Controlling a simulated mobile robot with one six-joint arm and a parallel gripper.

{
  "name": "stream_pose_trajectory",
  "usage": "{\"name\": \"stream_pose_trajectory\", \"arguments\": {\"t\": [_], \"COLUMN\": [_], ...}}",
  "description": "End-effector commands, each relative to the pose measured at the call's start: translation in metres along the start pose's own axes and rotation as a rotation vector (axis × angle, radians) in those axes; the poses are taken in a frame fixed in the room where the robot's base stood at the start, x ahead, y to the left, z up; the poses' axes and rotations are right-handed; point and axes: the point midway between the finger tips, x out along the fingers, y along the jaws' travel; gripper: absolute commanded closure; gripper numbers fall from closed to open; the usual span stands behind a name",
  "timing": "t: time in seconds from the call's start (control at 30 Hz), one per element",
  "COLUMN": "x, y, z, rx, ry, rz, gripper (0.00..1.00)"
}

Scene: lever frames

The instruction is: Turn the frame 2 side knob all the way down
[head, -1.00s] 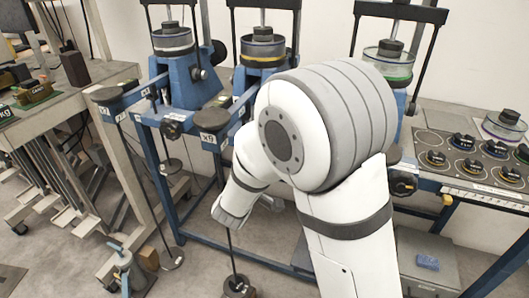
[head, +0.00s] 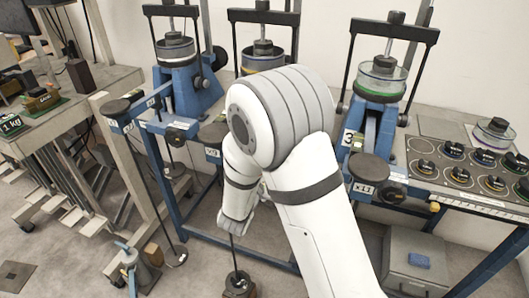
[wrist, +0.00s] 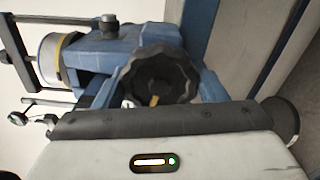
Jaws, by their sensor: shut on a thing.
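The frame 2 side knob is a dark, lobed hand wheel (wrist: 160,76) with a small yellow mark at its lower edge, in the middle of the wrist view. It sits on the blue body of frame 2 (wrist: 105,62), whose yellow-banded cell is at the left. My gripper (wrist: 158,116) is shut on the knob, its dark front edge right below it; the fingertips are mostly hidden. In the head view, frame 2 shows by its yellow-banded cell (head: 262,56); my arm covers its lower part and the knob, and my fingers cannot be made out.
Frame 1 (head: 182,88) stands left with its own knob (head: 179,133). Frame 3 (head: 378,100) stands right with its knob (head: 392,192). Lever ends and hanging weights (head: 238,284) reach out in front. A weight tray (head: 465,196) is at right.

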Motion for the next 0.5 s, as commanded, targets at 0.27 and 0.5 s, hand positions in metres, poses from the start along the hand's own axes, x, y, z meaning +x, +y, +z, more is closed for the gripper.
{"name": "stream_pose_trajectory", "arguments": {"t": [0.27,0.5], "x": [0.0015,-0.0026], "y": [0.0023,0.0023], "z": [0.0005,-0.0005], "rx": [-0.003,-0.003], "ry": [-0.004,0.0], "rz": [0.005,0.004], "gripper": [0.18,0.18]}}
